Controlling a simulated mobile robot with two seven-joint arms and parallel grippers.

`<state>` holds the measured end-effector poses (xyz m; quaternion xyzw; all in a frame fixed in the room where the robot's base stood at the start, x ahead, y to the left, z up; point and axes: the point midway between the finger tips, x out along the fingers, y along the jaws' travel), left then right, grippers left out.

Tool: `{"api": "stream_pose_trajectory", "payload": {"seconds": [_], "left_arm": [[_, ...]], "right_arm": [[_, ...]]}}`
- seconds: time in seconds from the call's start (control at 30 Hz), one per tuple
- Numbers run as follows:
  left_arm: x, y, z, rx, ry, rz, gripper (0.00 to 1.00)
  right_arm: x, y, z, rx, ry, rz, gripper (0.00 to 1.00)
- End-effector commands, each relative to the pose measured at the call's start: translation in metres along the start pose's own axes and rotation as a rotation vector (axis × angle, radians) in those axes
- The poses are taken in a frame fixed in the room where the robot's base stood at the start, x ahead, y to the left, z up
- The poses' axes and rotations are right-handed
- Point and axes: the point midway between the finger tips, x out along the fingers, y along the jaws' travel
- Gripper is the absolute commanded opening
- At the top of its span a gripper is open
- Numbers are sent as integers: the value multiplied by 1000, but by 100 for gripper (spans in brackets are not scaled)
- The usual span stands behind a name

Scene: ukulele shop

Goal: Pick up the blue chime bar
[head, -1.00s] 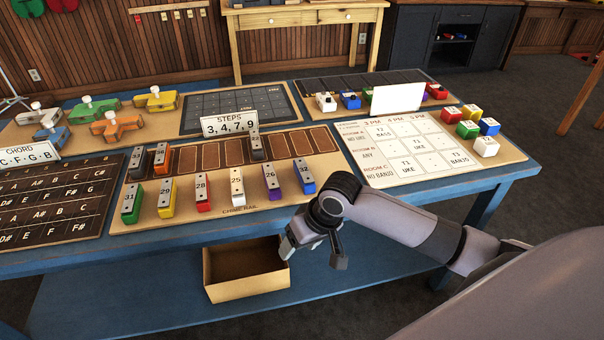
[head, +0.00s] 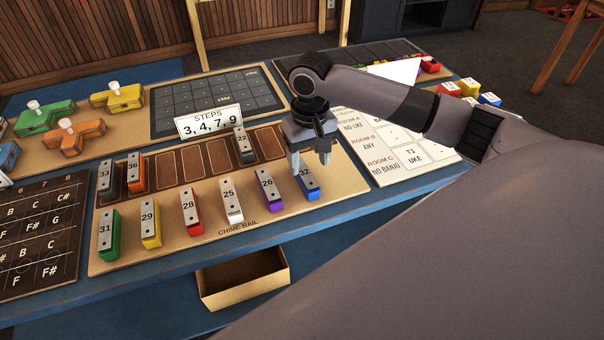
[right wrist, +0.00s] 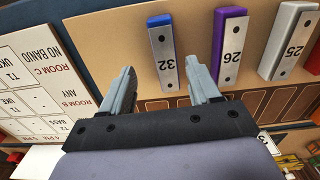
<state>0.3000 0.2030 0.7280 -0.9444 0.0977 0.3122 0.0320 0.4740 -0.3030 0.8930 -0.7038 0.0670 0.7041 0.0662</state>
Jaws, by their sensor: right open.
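The blue chime bar (head: 307,184), marked 32, stands at the right end of the front row on the tan chime rail board (head: 330,198). In the right wrist view the blue chime bar (right wrist: 163,55) lies beyond the fingertips, between the lines of the two fingers. My right gripper (head: 309,160) is open and empty, pointing down just above and behind the bar; its fingers also show apart in the right wrist view (right wrist: 160,75). My left gripper is not in view.
The purple bar (head: 268,191), marked 26, stands close to the left of the blue one. Several other bars stand further left. A steps sign (head: 208,122) stands behind, and an open box (head: 243,280) is below the table's front edge.

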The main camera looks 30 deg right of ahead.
Motion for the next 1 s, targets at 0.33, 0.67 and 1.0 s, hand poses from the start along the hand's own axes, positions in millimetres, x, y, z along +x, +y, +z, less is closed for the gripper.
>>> {"api": "stream_pose_trajectory", "payload": {"seconds": [0.33, 0.67, 1.0], "left_arm": [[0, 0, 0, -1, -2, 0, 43], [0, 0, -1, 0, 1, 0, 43], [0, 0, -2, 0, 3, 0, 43]], "right_arm": [[45, -6, 0, -1, 0, 1, 62], [47, -7, 0, -2, 2, -1, 39], [47, -7, 0, -2, 2, -1, 0]]}}
